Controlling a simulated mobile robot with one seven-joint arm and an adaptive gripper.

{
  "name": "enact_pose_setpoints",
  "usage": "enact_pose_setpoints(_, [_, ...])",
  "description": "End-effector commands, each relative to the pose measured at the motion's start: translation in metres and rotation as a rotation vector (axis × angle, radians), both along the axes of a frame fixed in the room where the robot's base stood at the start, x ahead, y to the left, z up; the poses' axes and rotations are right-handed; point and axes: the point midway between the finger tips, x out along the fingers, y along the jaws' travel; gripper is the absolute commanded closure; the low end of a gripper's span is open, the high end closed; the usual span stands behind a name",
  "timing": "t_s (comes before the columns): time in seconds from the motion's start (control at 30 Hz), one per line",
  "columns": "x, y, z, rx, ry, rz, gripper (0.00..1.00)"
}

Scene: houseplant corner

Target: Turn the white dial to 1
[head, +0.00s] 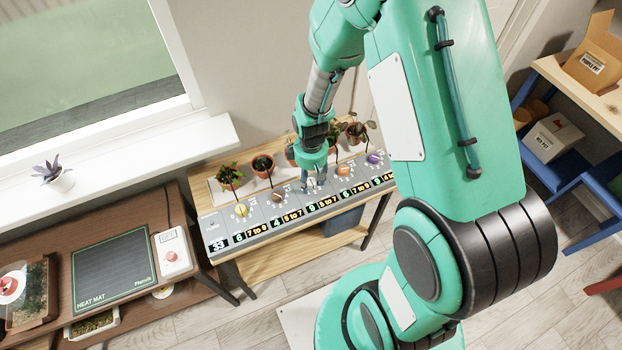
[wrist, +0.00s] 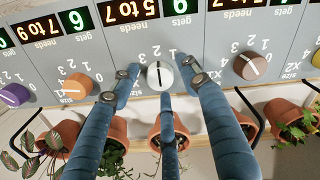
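The white dial (wrist: 160,75) sits on the grey control panel (wrist: 205,45) in the middle of the wrist view. A dark line on its face runs nearly straight up and down in that picture; printed numbers ring it. My gripper (wrist: 160,72) has its blue-grey fingers around the dial, one at each side and one below. Narrow gaps show beside the dial at the two side fingers; whether the lower finger touches it I cannot tell. In the head view my gripper (head: 313,181) is down at the panel (head: 225,222) and mostly covers the dial.
A brown dial (wrist: 250,66) and an orange dial (wrist: 76,86) flank the white one. A purple dial (wrist: 14,95) and a yellow dial (head: 241,210) are farther off. Potted plants (head: 229,177) stand behind the panel. A heat mat (head: 112,264) lies on the left table.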

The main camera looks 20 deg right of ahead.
Motion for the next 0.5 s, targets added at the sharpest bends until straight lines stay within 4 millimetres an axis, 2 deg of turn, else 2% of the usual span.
enact_pose_setpoints(0.03, [0.0000, 0.0000, 0.0000, 0.000, 0.000, 0.000, 0.68])
enact_pose_setpoints(0.17, [0.0000, 0.0000, 0.0001, 0.000, 0.000, 0.000, 0.94])
enact_pose_setpoints(0.2, [0.0000, 0.0000, 0.0000, 0.000, 0.000, 0.000, 0.97])
enact_pose_setpoints(0.5, [-0.0001, -0.0001, 0.0004, 0.000, 0.000, -0.020, 0.98])
